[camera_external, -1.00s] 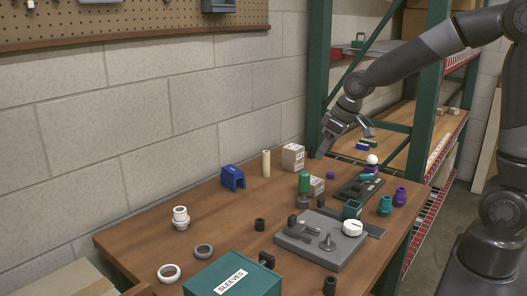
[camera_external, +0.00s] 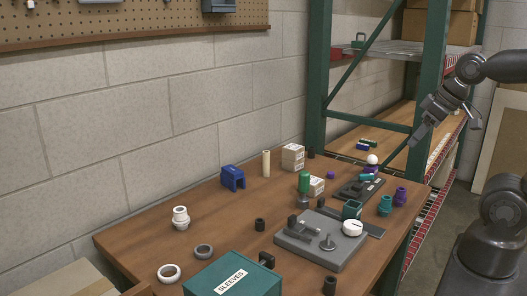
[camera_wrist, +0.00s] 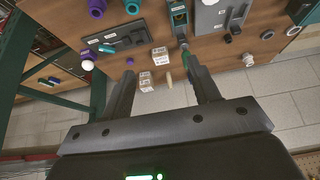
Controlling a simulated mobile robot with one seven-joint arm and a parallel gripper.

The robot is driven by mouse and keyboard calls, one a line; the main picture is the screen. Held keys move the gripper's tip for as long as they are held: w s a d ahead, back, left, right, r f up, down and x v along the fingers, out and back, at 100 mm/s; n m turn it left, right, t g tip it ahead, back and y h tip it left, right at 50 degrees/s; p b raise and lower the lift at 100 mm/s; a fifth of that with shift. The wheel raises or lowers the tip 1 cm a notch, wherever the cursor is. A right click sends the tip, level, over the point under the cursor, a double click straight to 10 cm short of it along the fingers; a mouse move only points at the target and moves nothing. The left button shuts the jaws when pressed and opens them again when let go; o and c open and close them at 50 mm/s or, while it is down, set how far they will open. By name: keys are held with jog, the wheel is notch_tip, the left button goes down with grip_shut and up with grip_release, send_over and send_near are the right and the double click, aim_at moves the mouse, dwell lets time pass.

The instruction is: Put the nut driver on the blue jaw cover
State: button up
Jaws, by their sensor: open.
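The blue jaw cover (camera_external: 233,178) stands near the wall on the wooden table, left of the cream cylinder. A green-topped part with a grey lower end (camera_external: 304,183) stands upright near the middle of the table; it looks like the nut driver, though I cannot be sure. In the wrist view a green handle (camera_wrist: 188,57) shows beside the right finger, partly hidden by it. My gripper (camera_external: 416,138) is raised beyond the table's right end, in front of the shelf, well away from both. Its fingers (camera_wrist: 161,76) are apart with nothing held. The jaw cover is not clear in the wrist view.
A cream cylinder (camera_external: 266,164) and stacked white boxes (camera_external: 292,158) stand at the back. A grey fixture plate (camera_external: 322,252), a dark tray (camera_external: 352,192) and purple and teal parts crowd the right side. A green rack post (camera_external: 425,90) stands near my arm.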

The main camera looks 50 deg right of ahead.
dwell(0.4)
jog(key=w+a+f+m+g+y, duration=0.4)
jog(key=a+f+m+y, duration=0.15)
jog(key=a, duration=0.25)
jog(key=m+t+y, duration=0.7)
jog(key=m+t, duration=0.4)
jog(key=m, duration=1)
send_over(305, 172)
jog(key=v, duration=0.3)
notch_tip(305, 172, down, 6)
jog(key=shift+m, duration=0.25)
jog(key=shift+w+a+f, duration=0.35)
jog(key=shift+a+f, duration=0.05)
jog(key=shift+f, duration=0.8)
jog(key=shift+w+a+f, duration=0.35)
jog(key=shift+f, duration=0.8)
jog(key=shift+w+a+f, duration=0.35)
jog(key=shift+a+f, duration=0.05)
jog(key=shift+f, duration=0.8)
jog(key=shift+c, duration=0.3)
